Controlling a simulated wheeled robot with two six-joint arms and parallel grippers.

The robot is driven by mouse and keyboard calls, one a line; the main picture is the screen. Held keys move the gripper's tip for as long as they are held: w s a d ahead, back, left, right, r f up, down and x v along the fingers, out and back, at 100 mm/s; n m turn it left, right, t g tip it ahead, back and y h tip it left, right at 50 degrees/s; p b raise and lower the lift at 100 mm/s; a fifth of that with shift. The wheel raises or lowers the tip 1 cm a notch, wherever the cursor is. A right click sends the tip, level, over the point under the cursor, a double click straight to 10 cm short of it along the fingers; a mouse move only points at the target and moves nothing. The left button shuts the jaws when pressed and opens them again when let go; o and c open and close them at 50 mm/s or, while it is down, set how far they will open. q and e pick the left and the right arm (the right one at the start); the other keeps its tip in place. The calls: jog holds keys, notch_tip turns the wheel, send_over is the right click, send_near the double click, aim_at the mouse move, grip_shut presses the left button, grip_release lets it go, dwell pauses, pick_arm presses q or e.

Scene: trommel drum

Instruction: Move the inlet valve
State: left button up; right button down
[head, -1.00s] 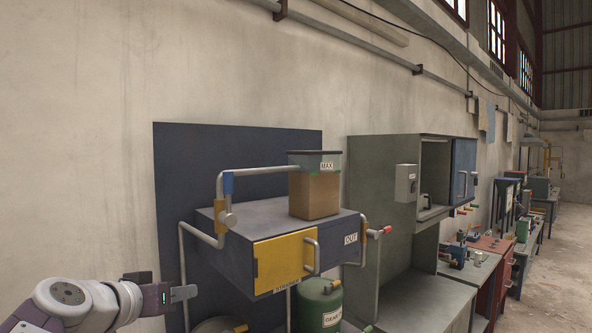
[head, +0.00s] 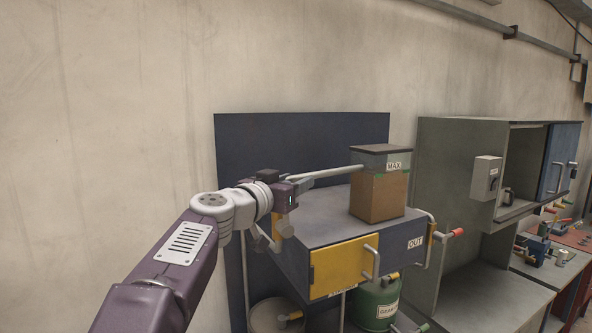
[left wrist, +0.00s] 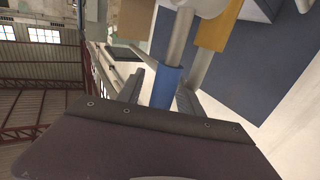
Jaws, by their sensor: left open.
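The inlet valve's blue handle (left wrist: 168,84) shows in the left wrist view, between the two fingers of my left gripper (left wrist: 160,96). The fingers stand apart on either side of it; I cannot tell whether either touches it. My right gripper is not in view.
The blue box (head: 325,227) has a yellow door (head: 340,268) with a handle. A brown-filled container marked MAX (head: 379,190) stands on it. A green tank (head: 376,306) is below. A grey cabinet (head: 450,190) stands to the right.

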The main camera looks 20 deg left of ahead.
pick_arm(q)
jog(key=shift+s+a+r, duration=0.1)
jog(key=shift+s+r, duration=0.05)
jog(key=shift+s, duration=0.2)
jog(key=shift+s+a, duration=0.1)
jog(key=shift+s, duration=0.1)
jog(key=shift+c, duration=1.2)
grip_shut()
